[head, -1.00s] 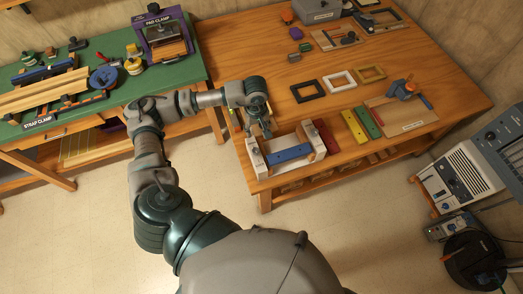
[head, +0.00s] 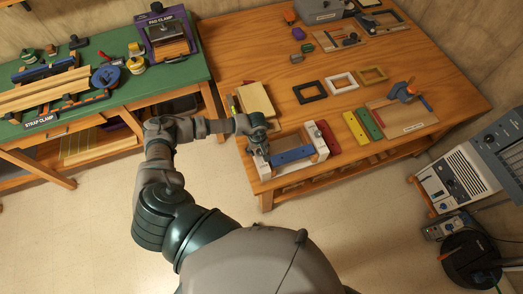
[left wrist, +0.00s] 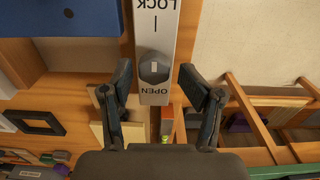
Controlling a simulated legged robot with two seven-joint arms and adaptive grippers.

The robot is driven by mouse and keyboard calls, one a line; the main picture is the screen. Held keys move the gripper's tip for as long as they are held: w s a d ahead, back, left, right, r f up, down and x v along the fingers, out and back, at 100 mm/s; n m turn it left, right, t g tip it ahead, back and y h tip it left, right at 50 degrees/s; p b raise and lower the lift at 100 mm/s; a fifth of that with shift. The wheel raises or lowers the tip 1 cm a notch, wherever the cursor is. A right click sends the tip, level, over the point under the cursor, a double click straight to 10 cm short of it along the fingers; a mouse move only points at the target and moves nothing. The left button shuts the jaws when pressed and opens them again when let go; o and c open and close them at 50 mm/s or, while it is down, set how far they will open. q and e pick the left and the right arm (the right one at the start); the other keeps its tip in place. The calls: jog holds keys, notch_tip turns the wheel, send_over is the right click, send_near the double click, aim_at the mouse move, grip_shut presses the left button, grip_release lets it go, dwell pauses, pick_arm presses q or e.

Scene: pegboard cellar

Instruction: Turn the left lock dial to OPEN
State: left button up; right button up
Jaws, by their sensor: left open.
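The left lock dial (left wrist: 154,69) is a grey round knob on a white plate (left wrist: 155,38) marked LOCK and OPEN, which read upside down in the left wrist view. A small light mark shows on the knob, but I cannot tell its setting for certain. My left gripper (left wrist: 155,72) is open, with one finger on each side of the dial and no clear contact. In the head view my left gripper (head: 262,152) is over the left end of the white-ended clamp with a blue bar (head: 293,155), hiding the dial. My right gripper is not in view.
A red bar (head: 327,137) lies close to the right of the clamp. Cream boards (head: 257,97) lie behind my left wrist. Yellow and green bars (head: 356,130) and empty frames (head: 341,82) lie farther right. The wooden table's front edge is close to the clamp.

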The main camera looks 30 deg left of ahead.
pick_arm(q)
jog(key=shift+w+a+f, duration=0.1)
jog(key=shift+a+f, duration=0.1)
jog(key=shift+a, duration=0.35)
jog(key=shift+w+a+f, duration=0.1)
jog(key=shift+a+f, duration=0.05)
jog(key=shift+a, duration=0.4)
jog(key=c, duration=0.3)
jog(key=d, duration=0.3)
jog(key=shift+w+d+r, duration=0.1)
jog(key=shift+d+r, duration=0.05)
jog(key=shift+d, duration=0.15)
grip_shut()
jog(key=shift+d+r, duration=0.15)
jog(key=shift+d, duration=0.2)
jog(key=shift+s+d+r, duration=0.1)
jog(key=shift+s+r, duration=0.1)
jog(key=shift+s, duration=0.1)
jog(key=shift+r, duration=0.15)
jog(key=shift+a, duration=0.35)
jog(key=shift+w+a, duration=0.3)
jog(key=shift+a, duration=0.3)
